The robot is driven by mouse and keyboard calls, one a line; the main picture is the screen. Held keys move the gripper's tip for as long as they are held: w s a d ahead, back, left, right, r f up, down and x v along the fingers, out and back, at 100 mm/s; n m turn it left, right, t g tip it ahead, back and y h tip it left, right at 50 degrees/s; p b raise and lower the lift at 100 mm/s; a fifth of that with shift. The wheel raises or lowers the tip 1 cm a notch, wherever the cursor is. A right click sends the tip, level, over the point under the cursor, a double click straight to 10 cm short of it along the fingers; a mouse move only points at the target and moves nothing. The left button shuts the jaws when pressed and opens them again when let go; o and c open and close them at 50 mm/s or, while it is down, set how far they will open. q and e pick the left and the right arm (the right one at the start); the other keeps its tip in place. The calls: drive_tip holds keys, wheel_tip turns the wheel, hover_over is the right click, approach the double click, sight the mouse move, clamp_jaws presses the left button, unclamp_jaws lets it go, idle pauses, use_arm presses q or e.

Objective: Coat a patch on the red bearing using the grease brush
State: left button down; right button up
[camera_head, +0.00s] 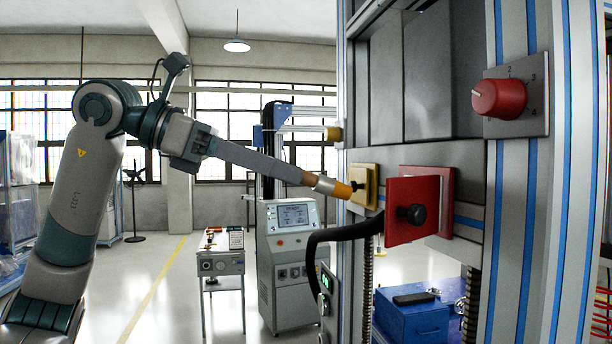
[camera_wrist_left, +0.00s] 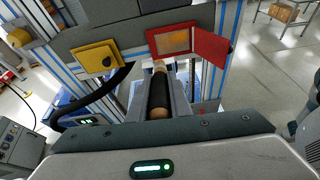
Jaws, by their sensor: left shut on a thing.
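My left gripper (camera_head: 280,168) is shut on the grease brush, around its handle. The brush's metal ferrule and orange tip (camera_head: 340,190) point right towards the machine; its dark grip (camera_wrist_left: 160,92) shows between the fingers in the left wrist view. The red bearing's square red frame (camera_wrist_left: 153,43) surrounds an orange face, with its red cover (camera_wrist_left: 212,48) swung open to the right. In the head view the cover (camera_head: 397,226), with a black knob, hides most of the bearing. In the wrist view the brush tip lies just below the frame; contact cannot be told. My right gripper is not in view.
A yellow cover (camera_head: 366,176) with a black knob sits left of the red one. A black hose (camera_head: 330,236) curves below. A red dial (camera_head: 500,98) is at upper right, and a blue box (camera_head: 410,320) stands below. The floor to the left is largely clear.

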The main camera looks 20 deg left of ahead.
use_arm(q)
drive_tip(key=shift+d, duration=0.1)
idle(0.3)
drive_tip(key=shift+w+r+p+x, duration=0.1)
drive_tip(key=shift+r+x, duration=0.1)
drive_tip(key=shift+x, duration=0.95)
drive_tip(key=shift+w+r+p+x, duration=0.1)
drive_tip(key=shift+r+x, duration=0.15)
drive_tip(key=shift+x, duration=0.95)
drive_tip(key=shift+r+p+x, duration=0.1)
drive_tip(key=shift+r+x, duration=0.1)
drive_tip(key=shift+x, duration=0.95)
drive_tip(key=shift+d, duration=0.2)
drive_tip(key=shift+w+d, duration=0.45)
drive_tip(key=shift+d, duration=0.2)
drive_tip(key=shift+s+d+b, duration=0.3)
drive_tip(key=shift+s+d, duration=0.25)
drive_tip(key=shift+s, duration=0.3)
drive_tip(key=shift+s+d+b, duration=0.3)
drive_tip(key=shift+s+d, duration=0.25)
drive_tip(key=shift+s, duration=0.35)
drive_tip(key=shift+s+d+b, duration=0.35)
drive_tip(key=shift+s+d, duration=0.25)
drive_tip(key=shift+s, duration=0.25)
drive_tip(key=shift+s+d+b, duration=0.35)
drive_tip(key=shift+s+d, duration=0.25)
drive_tip(key=shift+s, duration=0.25)
